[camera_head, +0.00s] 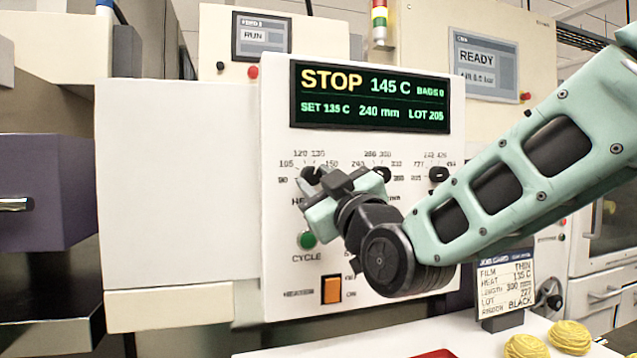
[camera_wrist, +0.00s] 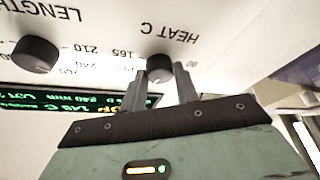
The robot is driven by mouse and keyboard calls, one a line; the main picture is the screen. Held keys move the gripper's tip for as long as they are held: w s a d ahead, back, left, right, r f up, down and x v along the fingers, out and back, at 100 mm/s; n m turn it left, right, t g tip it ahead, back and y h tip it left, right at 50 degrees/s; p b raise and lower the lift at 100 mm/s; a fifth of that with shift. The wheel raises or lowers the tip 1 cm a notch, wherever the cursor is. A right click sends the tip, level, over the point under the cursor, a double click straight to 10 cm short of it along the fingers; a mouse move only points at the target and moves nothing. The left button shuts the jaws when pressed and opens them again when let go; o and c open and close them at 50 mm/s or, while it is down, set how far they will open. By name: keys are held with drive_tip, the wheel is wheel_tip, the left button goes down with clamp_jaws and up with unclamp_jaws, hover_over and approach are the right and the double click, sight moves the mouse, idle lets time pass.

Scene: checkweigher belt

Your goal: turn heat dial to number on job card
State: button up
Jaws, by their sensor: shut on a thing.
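The heat dial (camera_wrist: 158,68) is a small dark knob under the "HEAT C" label on the white panel, upside down in the wrist view. My gripper (camera_wrist: 160,77) is shut on it, a finger on each side. In the head view my gripper (camera_head: 318,184) mostly covers the dial (camera_head: 309,174), and its pointer cannot be read. The display (camera_head: 370,97) reads STOP, 145 C, SET 135 C, 240 mm, LOT 205. The job card (camera_head: 506,284) stands at lower right and reads FILM THIN, HEAT 135 C, LENGTH 300 mm.
The length dial (camera_wrist: 36,54) is beside the heat dial, and another dial (camera_head: 439,174) is further right. Below are a green cycle button (camera_head: 306,240) and an orange heater switch (camera_head: 331,290). Yellow bundles (camera_head: 570,337) lie on the white surface at lower right.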

drive_tip(key=o, duration=1)
drive_tip(key=shift+c, duration=0.2)
drive_tip(key=b+v, duration=0.5)
drive_tip(key=v, duration=1.2)
drive_tip(key=shift+s+d, duration=0.15)
drive_tip(key=shift+s, duration=0.05)
